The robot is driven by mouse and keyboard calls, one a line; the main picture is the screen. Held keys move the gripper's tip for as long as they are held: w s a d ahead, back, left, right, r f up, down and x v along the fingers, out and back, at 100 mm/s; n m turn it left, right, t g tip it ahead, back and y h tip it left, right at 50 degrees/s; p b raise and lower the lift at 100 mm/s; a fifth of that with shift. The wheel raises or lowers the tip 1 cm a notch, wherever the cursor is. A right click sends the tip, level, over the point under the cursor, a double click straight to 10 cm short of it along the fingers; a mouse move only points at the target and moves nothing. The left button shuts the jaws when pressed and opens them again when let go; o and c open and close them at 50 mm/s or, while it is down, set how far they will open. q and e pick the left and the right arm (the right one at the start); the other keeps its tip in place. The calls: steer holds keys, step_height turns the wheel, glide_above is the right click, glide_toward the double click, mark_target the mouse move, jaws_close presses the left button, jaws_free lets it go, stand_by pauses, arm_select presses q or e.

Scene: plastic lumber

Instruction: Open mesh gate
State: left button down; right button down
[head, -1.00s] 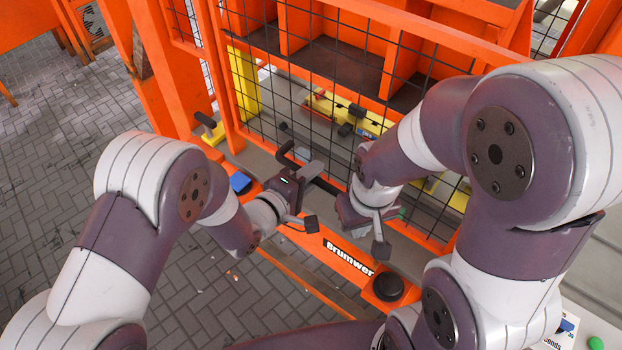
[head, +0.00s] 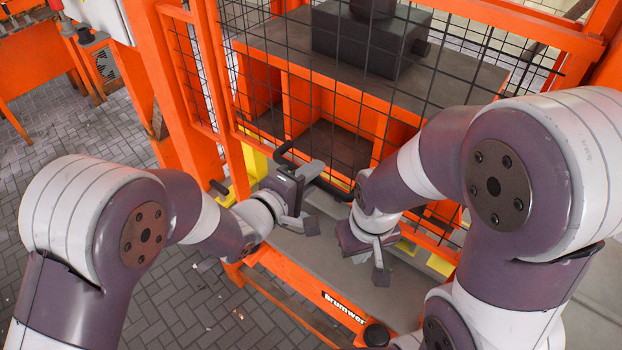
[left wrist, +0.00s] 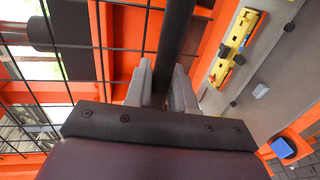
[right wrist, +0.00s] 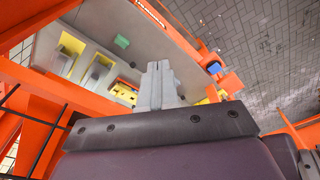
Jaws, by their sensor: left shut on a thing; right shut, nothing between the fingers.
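The mesh gate, with its orange frame (head: 219,95) and black wire grid, stands in front of my arms in the head view. A black bar handle (head: 332,189) runs along its lower part. My left gripper (head: 309,174) is shut on this handle; in the left wrist view the black handle (left wrist: 177,30) passes between the fingers (left wrist: 160,88). My right gripper (head: 379,262) is shut and empty, in front of the gate to the right of the left gripper. Its closed fingers (right wrist: 157,78) show in the right wrist view, with nothing between them.
Behind the mesh are a grey shelf and a dark machine block (head: 368,42). Below is a grey work surface (head: 300,250) with an orange front beam labelled Brumwer (head: 343,306) and a black round button (head: 376,335). Paved floor (head: 180,310) lies open at the left.

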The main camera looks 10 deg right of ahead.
arm_select(q)
steer(key=shift+r, duration=0.3)
steer(key=c, duration=1.1)
jaws_free()
steer(key=shift+s+a, duration=0.2)
steer(key=shift+a, duration=0.05)
steer(key=b+v, duration=0.2)
steer(key=v, duration=1)
steer(key=shift+b, duration=0.35)
